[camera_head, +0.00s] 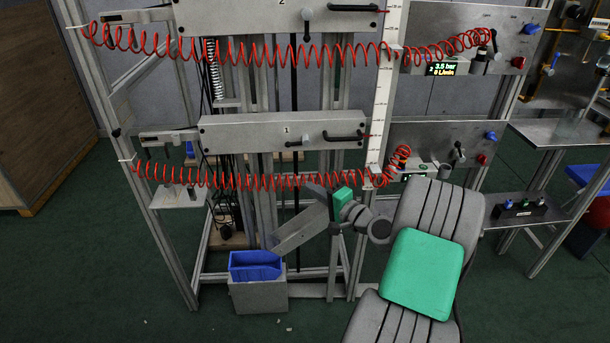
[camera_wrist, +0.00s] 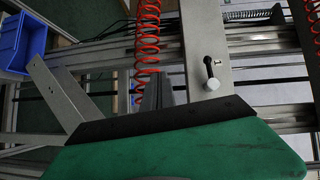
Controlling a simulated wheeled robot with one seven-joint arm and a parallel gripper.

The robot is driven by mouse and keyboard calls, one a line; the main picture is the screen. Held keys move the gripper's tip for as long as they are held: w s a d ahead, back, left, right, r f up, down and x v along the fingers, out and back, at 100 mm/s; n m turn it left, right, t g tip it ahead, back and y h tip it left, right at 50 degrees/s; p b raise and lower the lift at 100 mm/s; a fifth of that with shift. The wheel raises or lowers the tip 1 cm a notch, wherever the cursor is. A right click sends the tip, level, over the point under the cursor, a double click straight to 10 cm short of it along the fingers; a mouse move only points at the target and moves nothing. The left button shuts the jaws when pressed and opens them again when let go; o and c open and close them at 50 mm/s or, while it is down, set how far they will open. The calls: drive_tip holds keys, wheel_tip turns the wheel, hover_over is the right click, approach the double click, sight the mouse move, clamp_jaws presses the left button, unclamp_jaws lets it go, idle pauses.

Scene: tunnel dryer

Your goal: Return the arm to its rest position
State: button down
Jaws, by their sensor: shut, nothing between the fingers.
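My arm enters the head view from the bottom right, with a grey ribbed link and a green pad, and bends left toward the frame. Its green and grey end is in front of the lower middle of the frame; the fingertips are hard to make out there. In the wrist view the green, black-edged housing fills the bottom. My gripper (camera_wrist: 157,92) shows beyond that edge as narrow dark grey fingers close together, shut and empty. No object is held.
A metal frame (camera_head: 386,80) carries panels and coiled red hoses (camera_head: 270,54). A blue bin (camera_head: 254,266) sits on a grey box (camera_head: 259,295) left of my arm. A metal table (camera_head: 570,133) stands right; open green floor is in front.

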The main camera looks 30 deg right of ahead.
drive_tip(key=shift+s+f, duration=0.4)
drive_tip(key=shift+s, duration=0.35)
drive_tip(key=shift+a, duration=0.1)
drive_tip(key=s+a+r+n+g+y+p, duration=0.1)
drive_tip(key=a+r+n+g+p, duration=0.25)
drive_tip(key=a, duration=0.55)
drive_tip(key=a+r+n+g+y+p, duration=0.1)
drive_tip(key=a+n+g+p, duration=0.1)
drive_tip(key=a+n+g, duration=0.35)
drive_tip(key=s+a+r+n+g+h+p, duration=0.1)
drive_tip(key=s+a+r+n+h, duration=0.1)
drive_tip(key=s, duration=0.4)
drive_tip(key=s+a+r+n+g+h+p, duration=0.1)
drive_tip(key=s+a+r+g+p, duration=0.1)
drive_tip(key=s, duration=0.5)
drive_tip(key=s+a+r+n+g+h+p, duration=0.1)
drive_tip(key=s+a+r+n+h+p, duration=0.1)
drive_tip(key=s, duration=0.4)
drive_tip(key=shift+s+a+r+n+h, duration=0.15)
drive_tip(key=shift+a+r+n+h, duration=0.15)
drive_tip(key=shift+a+r, duration=0.5)
